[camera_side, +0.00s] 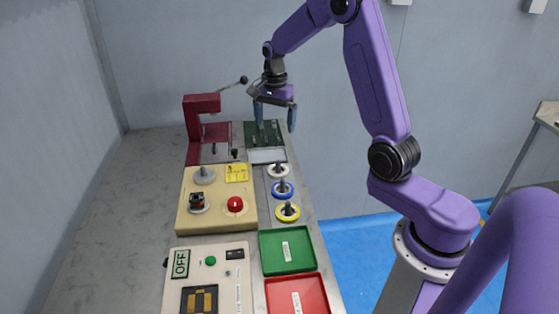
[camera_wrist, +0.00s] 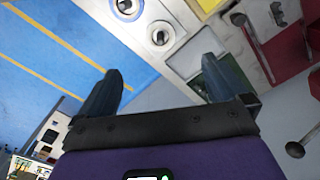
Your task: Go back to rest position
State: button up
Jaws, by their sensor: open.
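My gripper (camera_side: 275,116) hangs over the far end of the bench in the side view, with its fingers apart and nothing between them. It is above the dark green tray (camera_side: 252,134), just right of the dark red press (camera_side: 201,112). In the wrist view my gripper (camera_wrist: 155,85) also shows both fingers spread wide and empty. The fingers appear to hang above the tray without touching it, though the exact height is hard to tell.
A row of white, blue and yellow spools (camera_side: 283,189) stands along the bench's right side. A beige board (camera_side: 217,205) has a red button (camera_side: 235,204). Green (camera_side: 272,262) and red (camera_side: 282,296) trays and a control panel (camera_side: 203,282) are nearer. The bench's left side is clear.

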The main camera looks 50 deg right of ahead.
jog(key=s+a+r+n, duration=0.2)
jog(key=s+a+n, duration=0.4)
jog(key=a+n, duration=0.15)
jog(key=s+a+r+n, duration=0.2)
jog(key=s+a+n, duration=0.4)
jog(key=a, duration=0.3)
jog(key=s+a+n, duration=0.1)
jog(key=s+n, duration=1.4)
jog(key=s, duration=0.6)
jog(key=shift+s+a+f, duration=0.2)
jog(key=shift+a+f, duration=0.05)
jog(key=shift+a, duration=0.05)
